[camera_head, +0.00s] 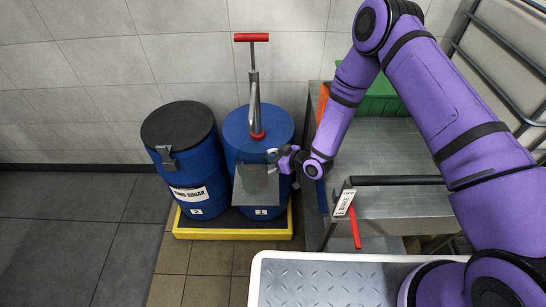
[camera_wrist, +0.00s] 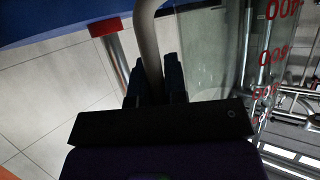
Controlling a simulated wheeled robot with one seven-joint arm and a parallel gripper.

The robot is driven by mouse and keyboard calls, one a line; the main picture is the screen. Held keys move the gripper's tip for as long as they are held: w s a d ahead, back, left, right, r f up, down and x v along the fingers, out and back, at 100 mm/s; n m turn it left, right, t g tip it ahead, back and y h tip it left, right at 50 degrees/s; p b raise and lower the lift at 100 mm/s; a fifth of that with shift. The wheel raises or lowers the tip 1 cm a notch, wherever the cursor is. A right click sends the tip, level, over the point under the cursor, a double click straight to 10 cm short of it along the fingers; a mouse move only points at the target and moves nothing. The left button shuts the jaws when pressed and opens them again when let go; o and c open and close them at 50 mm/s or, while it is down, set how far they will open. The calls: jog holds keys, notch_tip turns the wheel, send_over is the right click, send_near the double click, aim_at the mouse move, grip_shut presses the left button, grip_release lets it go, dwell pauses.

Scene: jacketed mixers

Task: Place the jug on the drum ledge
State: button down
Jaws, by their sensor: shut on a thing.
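In the wrist view the handle (camera_wrist: 148,35) runs up between the fingers of my gripper (camera_wrist: 155,82), and the jug's clear wall (camera_wrist: 205,65) with red markings is to the right. The right drum has a blue lid (camera_head: 279,127). The yellow-edged base (camera_head: 232,234) under both drums shows its front ledge. I cannot tell whether the jug touches the drum.
A pump with a red T-handle (camera_head: 251,37) rises from the right drum's lid. A left drum (camera_head: 182,155) with a black lid stands beside it. A metal bench (camera_head: 380,160) with a green crate (camera_head: 383,98) is at right. Floor at left is clear.

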jog(key=shift+f, duration=0.25)
jog(key=c, duration=1.2)
grip_release()
jog(key=shift+o, duration=0.2)
jog(key=shift+r, duration=0.1)
jog(key=v, duration=0.7)
jog(key=shift+d, duration=0.2)
